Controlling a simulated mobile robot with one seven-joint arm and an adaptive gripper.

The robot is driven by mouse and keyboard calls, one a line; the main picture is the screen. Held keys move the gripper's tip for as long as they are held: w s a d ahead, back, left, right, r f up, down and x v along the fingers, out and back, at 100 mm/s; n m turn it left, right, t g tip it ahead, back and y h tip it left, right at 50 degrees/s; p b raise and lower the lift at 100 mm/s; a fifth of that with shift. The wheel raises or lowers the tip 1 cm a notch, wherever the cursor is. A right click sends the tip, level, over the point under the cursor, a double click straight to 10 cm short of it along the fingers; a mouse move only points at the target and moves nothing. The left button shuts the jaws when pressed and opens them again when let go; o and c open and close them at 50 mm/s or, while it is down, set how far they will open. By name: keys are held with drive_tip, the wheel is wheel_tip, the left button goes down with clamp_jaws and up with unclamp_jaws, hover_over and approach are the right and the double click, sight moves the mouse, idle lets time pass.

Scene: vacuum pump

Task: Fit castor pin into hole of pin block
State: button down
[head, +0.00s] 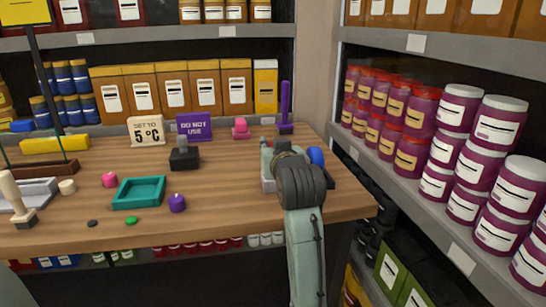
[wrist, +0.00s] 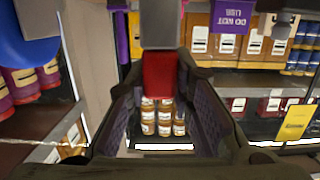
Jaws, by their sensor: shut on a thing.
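My gripper (wrist: 163,90) is above the right end of the table, mostly hidden behind my arm in the head view. In the wrist view it is shut on a red piece (wrist: 159,75), probably part of the castor pin. A grey part (wrist: 158,24) adjoins the red piece and runs out of the top of the upside-down picture. In the head view a light grey block (head: 267,182), possibly the pin block, shows beside my wrist. Its hole is not visible. I cannot tell whether the pin touches it or is in it.
A blue ball (head: 316,156) is close by on the right; it also shows in the wrist view (wrist: 35,35). A dark block (head: 184,160), teal tray (head: 138,194) and purple stand (head: 285,110) are on the table (head: 225,230). Purple cans (head: 461,106) fill the right shelf.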

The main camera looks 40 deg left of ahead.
drive_tip(key=shift+w+a+f+p, duration=0.1)
drive_tip(key=shift+w+f+p, duration=0.1)
drive_tip(key=shift+f, duration=0.7)
drive_tip(key=shift+w+f+p, duration=0.1)
drive_tip(key=shift+f+p, duration=0.05)
drive_tip(key=shift+f, duration=0.75)
drive_tip(key=shift+f, duration=0.15)
drive_tip(key=c, duration=1.4)
unclamp_jaws()
